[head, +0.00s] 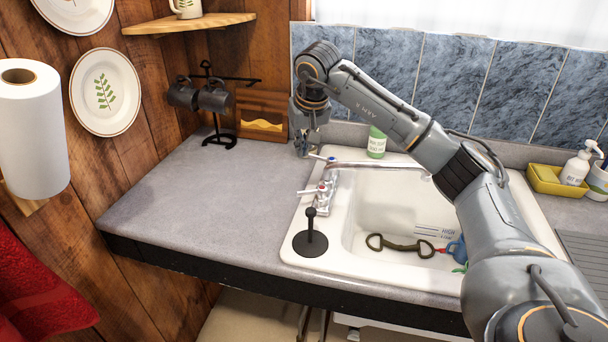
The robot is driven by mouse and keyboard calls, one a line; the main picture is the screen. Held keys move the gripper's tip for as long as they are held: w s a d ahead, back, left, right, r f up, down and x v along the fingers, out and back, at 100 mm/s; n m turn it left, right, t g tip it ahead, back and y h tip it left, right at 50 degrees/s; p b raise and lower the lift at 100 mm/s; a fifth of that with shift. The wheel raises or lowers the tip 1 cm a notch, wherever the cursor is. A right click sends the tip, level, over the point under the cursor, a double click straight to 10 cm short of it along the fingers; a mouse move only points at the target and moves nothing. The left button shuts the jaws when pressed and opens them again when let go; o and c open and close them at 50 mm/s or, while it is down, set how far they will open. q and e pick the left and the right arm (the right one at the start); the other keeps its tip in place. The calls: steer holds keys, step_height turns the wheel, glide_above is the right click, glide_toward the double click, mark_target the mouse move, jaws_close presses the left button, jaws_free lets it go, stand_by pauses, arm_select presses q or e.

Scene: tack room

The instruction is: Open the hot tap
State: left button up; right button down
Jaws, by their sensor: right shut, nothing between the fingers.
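The tap (330,178) stands on the left rim of the white sink (350,222), with its chrome spout reaching right over the basin. Its near lever (309,191) has a red mark beside it, and its far lever (318,156) appears to have a blue mark. My right gripper (304,150) points down at the back left of the tap, close to the far lever's tip. It is shut and empty; I cannot tell whether it touches that lever. The near lever is clear of the gripper. My left gripper is out of view.
A black plunger-like stopper (311,236) stands on the sink's left rim. A green bottle (377,142) is behind the tap. A mug rack (212,103) stands at the back left. The counter (200,205) left of the sink is clear. A snaffle-like bit (400,246) lies in the basin.

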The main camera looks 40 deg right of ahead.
steer(key=a+p+x, duration=0.1)
steer(key=p+x, duration=0.1)
steer(key=x, duration=0.7)
steer(key=s+p, duration=0.1)
steer(key=s, duration=0.1)
steer(key=s+p, duration=0.1)
steer(key=s, duration=0.1)
steer(key=shift+f, duration=0.2)
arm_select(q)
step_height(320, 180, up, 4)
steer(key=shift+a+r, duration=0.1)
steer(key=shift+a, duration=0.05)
arm_select(e)
steer(key=shift+w+a+f, duration=0.1)
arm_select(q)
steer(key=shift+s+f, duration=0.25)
